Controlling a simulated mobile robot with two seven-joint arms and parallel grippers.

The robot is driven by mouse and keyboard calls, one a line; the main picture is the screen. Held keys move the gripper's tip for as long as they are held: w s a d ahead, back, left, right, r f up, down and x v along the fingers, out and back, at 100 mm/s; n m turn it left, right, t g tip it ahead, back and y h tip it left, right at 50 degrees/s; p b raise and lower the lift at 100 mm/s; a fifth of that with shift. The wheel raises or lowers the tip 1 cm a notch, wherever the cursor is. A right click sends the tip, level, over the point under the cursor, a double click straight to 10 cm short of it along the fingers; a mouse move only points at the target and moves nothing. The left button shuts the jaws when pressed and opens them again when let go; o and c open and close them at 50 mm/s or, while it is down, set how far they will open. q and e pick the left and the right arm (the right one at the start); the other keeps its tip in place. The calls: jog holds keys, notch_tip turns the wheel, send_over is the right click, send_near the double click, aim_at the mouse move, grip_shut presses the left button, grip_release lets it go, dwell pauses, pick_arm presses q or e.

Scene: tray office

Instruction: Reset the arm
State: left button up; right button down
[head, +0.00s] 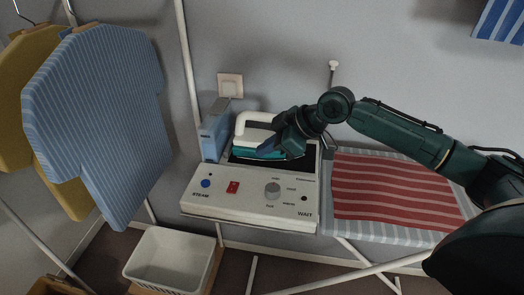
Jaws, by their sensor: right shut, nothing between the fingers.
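My right arm comes in from the right, and its dark green right gripper (286,146) is at the right side of the iron, its fingers close to or touching it. The fingers are shut and empty. The iron (246,133), white with a teal lower part, rests on the dark pad of the white control station (215,200). The gripper hides part of the iron, so I cannot tell whether they touch. My left gripper does not show.
A red striped cloth (390,190) lies on the ironing board (385,233) at right. A blue box (213,135) stands left of the iron. Striped blue (95,110) and yellow (40,60) shirts hang at left. A white basket (170,260) stands below.

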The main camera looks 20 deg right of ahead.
dwell(0.3)
jog(key=s+a+f+g, duration=0.2)
jog(key=s+a+f, duration=0.9)
jog(key=s+f, duration=0.1)
jog(key=s+d+f+m+h, duration=0.25)
jog(key=s+d+m, duration=0.2)
jog(key=s, duration=0.35)
jog(key=s+d+f+m+h, duration=0.2)
jog(key=s+d+m+h, duration=0.25)
jog(key=s, duration=0.35)
jog(key=w+a+f+t+y, duration=0.2)
jog(key=w+a+f+t, duration=0.3)
jog(key=f, duration=0.4)
jog(key=shift+a+f+t+y, duration=0.15)
jog(key=shift+f+t+y, duration=0.1)
jog(key=shift+t+y, duration=0.2)
